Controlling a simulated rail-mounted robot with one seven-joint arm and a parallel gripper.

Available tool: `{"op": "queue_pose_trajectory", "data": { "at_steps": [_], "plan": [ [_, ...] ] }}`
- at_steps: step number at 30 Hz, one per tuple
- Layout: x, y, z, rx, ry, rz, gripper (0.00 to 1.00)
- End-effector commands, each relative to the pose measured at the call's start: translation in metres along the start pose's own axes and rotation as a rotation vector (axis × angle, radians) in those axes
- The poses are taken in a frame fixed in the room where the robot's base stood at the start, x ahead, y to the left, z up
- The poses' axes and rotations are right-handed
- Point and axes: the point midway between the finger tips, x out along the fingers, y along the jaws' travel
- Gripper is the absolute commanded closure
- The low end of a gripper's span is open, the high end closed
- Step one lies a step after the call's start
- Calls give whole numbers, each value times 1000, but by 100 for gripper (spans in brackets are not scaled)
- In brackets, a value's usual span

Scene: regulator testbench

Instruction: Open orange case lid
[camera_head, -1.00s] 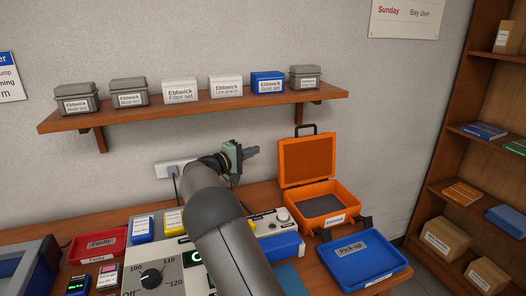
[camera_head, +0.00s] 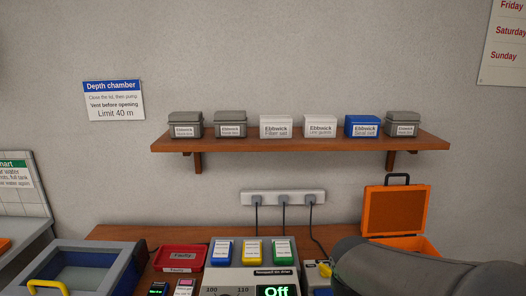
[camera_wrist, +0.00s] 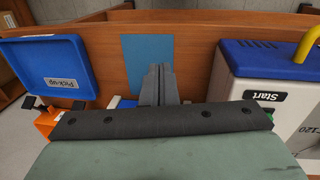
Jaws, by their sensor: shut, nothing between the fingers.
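The orange case's lid (camera_head: 395,210) stands raised, with its black handle on top, in the head view. The case's base (camera_head: 418,243) shows behind my grey arm, which hides its front and inside. My gripper is outside the head view. In the wrist view my gripper's fingers (camera_wrist: 158,84) are shut together with nothing between them, near a wooden edge and a blue patch. A small orange piece (camera_wrist: 47,122) at the lower left of the wrist view may be part of the case; I cannot tell.
The blue Pick-up tray (camera_wrist: 25,72) is left of my fingers, and a white unit with a blue top (camera_wrist: 265,62) and Start label is right. A red tray (camera_head: 180,269), small boxes and an instrument reading Off (camera_head: 277,290) stand on the bench. A shelf (camera_head: 300,143) holds several boxes.

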Motion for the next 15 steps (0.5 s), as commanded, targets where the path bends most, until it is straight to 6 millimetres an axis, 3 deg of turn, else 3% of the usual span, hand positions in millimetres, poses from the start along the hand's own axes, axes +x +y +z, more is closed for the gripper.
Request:
{"op": "queue_pose_trajectory", "data": {
  "at_steps": [1, 3, 6, 8, 11, 14, 15],
  "plan": [
    [1, -11, 21, 12, 10, -47, 100],
    [5, -24, 42, 27, 15, -101, 100],
    [9, -36, 58, 39, 21, -144, 100],
    [9, -36, 58, 37, 22, -148, 100],
    [5, -26, 35, 14, 15, -109, 100],
    [-3, -1, -15, -33, 6, -10, 100],
    [-6, 12, -40, -51, 1, 44, 100]
  ]
}}
